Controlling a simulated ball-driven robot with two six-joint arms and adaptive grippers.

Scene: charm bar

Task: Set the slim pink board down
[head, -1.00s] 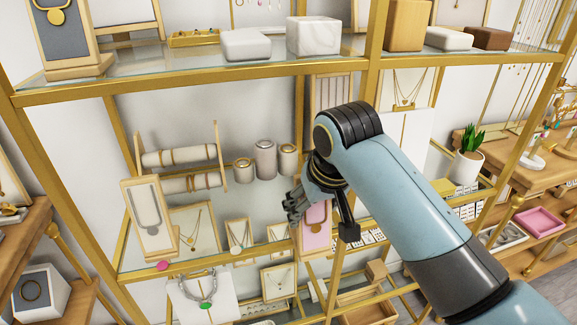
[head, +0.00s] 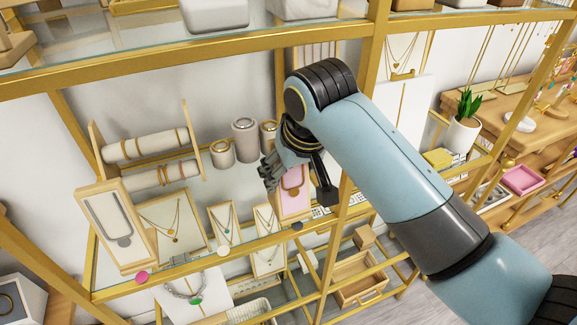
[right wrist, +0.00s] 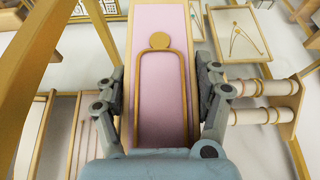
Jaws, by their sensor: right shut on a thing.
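The slim pink board (head: 293,182) has a light wood frame and a gold-outlined necklace shape. It stands roughly upright at the middle glass shelf, close to the gold front rail (head: 230,252). My right gripper (head: 272,172) is shut on it. In the right wrist view the pink board (right wrist: 160,125) lies between the two fingers of my right gripper (right wrist: 161,80), one on each side edge. I cannot tell whether its foot touches the glass. My arm hides part of it in the head view. My left gripper is not in view.
Left of the board on the shelf stand necklace cards (head: 225,228), a grey-centred frame (head: 117,227) and a bracelet rack (head: 150,145). Round ring stands (head: 245,139) are behind. A gold post (head: 372,100) rises near my arm. Some bare glass lies behind the cards.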

